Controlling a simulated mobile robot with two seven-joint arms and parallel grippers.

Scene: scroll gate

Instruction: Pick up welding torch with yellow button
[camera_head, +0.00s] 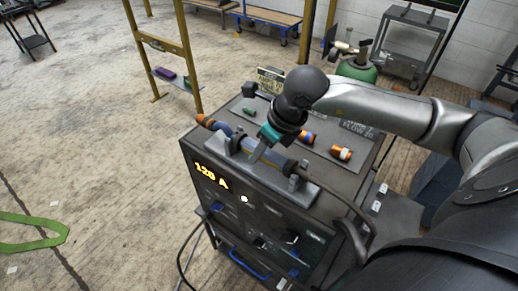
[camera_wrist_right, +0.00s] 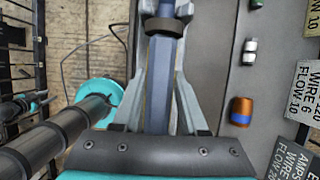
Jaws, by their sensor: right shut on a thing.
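The welding torch (camera_head: 275,160) lies across a grey holder on top of the welding machine, with its orange nozzle end (camera_head: 207,122) at the left. Its blue-grey handle (camera_wrist_right: 160,85) runs up the middle of the right wrist view. My right gripper (camera_head: 258,153) reaches down over the torch from above. In the right wrist view its two grey fingers (camera_wrist_right: 163,45) stand on either side of the handle, shut on it. I cannot make out a yellow button in either view. My left gripper is not in view.
The holder's grey brackets (camera_head: 295,182) stand close to the handle. Orange-blue parts (camera_head: 341,153) and a green part (camera_head: 249,111) lie on the machine top (camera_head: 325,170). Cards such as "WIRE" (camera_wrist_right: 305,88) stand behind. A yellow post frame (camera_head: 186,55) and a green cylinder (camera_head: 357,70) are farther back.

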